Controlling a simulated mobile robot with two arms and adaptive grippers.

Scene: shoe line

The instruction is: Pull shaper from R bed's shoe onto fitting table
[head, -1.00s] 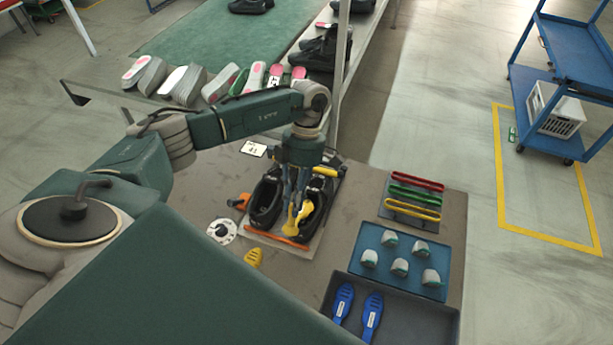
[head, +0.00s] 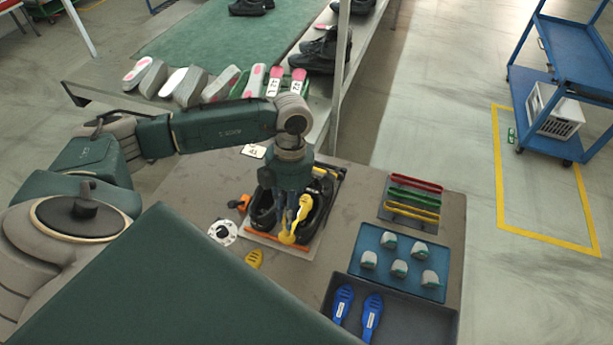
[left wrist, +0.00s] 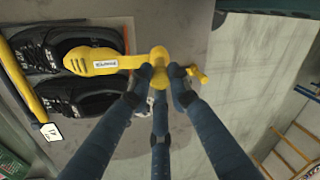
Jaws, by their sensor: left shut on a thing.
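My left gripper (head: 289,228) is shut on a yellow shaper (head: 303,207) with a white label. The shaper also shows in the left wrist view (left wrist: 90,63), its knob end between my fingers. Its broad end reaches over the black shoes and appears to be out above them; I cannot tell the exact gap. The left shoe (head: 262,210) and right shoe (head: 315,223) stand side by side on a pale bed plate, partly hidden by my gripper. They also show in the left wrist view (left wrist: 42,50). The grey fitting table (head: 345,195) lies below. My right gripper is not in view.
An orange bar (head: 275,241) edges the bed's front. A yellow piece (head: 254,257) and white dial (head: 222,232) lie at left. A blue tray (head: 405,262), dark tray with blue shapers (head: 372,310) and coloured bars rack (head: 412,200) are at right. Bare table lies between.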

